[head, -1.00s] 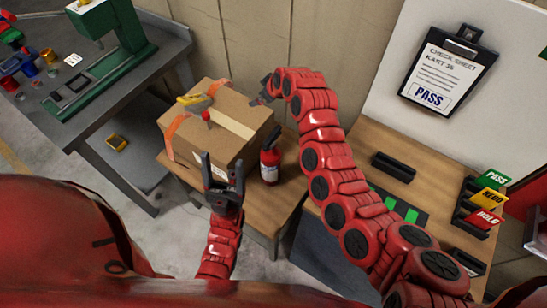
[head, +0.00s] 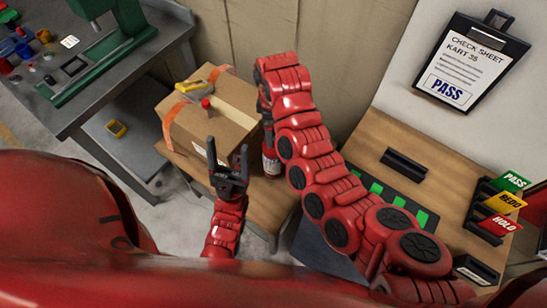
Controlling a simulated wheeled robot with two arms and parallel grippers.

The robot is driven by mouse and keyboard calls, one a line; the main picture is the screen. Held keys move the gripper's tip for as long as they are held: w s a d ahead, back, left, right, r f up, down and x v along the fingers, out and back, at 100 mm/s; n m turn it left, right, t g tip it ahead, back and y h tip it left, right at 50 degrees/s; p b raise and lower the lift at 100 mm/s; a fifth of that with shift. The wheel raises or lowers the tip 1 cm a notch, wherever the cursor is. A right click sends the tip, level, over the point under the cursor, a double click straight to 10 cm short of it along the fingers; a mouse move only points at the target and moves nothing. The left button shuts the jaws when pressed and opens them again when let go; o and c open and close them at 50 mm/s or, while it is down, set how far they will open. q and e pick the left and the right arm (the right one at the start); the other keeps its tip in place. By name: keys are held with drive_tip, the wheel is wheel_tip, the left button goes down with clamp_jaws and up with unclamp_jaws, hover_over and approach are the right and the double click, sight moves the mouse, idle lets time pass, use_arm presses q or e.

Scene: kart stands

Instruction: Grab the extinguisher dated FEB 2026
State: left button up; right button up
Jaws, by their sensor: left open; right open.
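A small red extinguisher (head: 270,161) with a white label stands on the wooden table (head: 268,208), just right of a cardboard box (head: 222,118). Its upper part is hidden behind my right arm, and I cannot read a date on its label. My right gripper (head: 266,114) points down at the top of the extinguisher, mostly hidden by my own wrist. It is open; I cannot tell whether it touches the extinguisher. My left gripper (head: 227,149) is open and empty, with its fingers pointing up in front of the box.
A yellow tool (head: 200,83), orange straps and a red-topped item (head: 206,104) are on the box. At right, a wooden bench (head: 440,190) holds black holders and PASS, REDO and HOLD cards (head: 505,203). A clipboard (head: 467,62) hangs above it. A grey workbench (head: 75,115) stands at left.

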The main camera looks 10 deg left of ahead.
sight(275, 153)
wheel_tip(275, 153, down, 8)
drive_tip(key=p, duration=0.1)
drive_tip(key=shift+p, duration=0.4)
drive_tip(key=c, duration=1.6)
drive_tip(key=shift+r, duration=0.1)
